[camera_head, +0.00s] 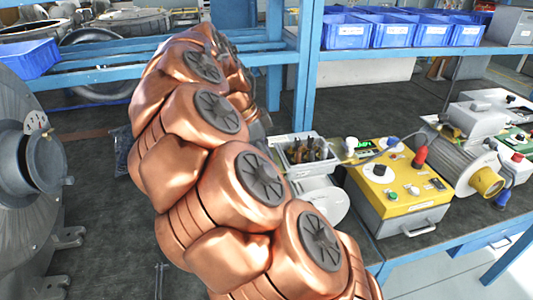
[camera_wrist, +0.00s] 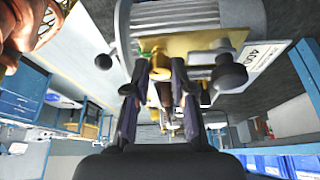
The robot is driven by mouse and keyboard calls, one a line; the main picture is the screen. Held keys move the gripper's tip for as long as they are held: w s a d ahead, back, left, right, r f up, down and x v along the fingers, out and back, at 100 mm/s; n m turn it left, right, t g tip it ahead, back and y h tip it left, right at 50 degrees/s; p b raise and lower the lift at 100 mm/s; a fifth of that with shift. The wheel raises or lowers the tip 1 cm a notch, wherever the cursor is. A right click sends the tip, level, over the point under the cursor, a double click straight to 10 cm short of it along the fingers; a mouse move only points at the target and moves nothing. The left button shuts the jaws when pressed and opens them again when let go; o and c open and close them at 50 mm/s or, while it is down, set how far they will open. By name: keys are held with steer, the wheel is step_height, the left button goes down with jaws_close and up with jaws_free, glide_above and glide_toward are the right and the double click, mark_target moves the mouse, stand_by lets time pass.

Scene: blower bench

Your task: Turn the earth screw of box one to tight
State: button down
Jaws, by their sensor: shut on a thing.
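My gripper (camera_wrist: 161,68) shows in the wrist view, its two dark fingers reaching up to a brass-yellow part at their tips. That part looks like the earth screw (camera_wrist: 153,48); the fingers are closed on it and cover most of it. It sits by a yellowish plate (camera_wrist: 199,44) below a grey finned motor body (camera_wrist: 195,18). How far the screw is turned cannot be seen. In the head view my copper arm hides the gripper. An open grey terminal box (camera_head: 308,153) with dark and copper terminals stands just right of the arm; no number shows on it.
A dark round knob (camera_wrist: 229,73) and a white label plate (camera_wrist: 264,55) are close right of the fingers. In the head view, a yellow test unit (camera_head: 400,193) and a grey motor (camera_head: 455,160) stand right; a large grey blower housing (camera_head: 25,215) is left. Blue bins (camera_head: 346,32) line the shelf.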

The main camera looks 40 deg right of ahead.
steer(key=shift+m, duration=0.8)
steer(key=shift+w+g+y, duration=0.1)
steer(key=shift+g+y, duration=0.2)
steer(key=c, duration=1)
jaws_free()
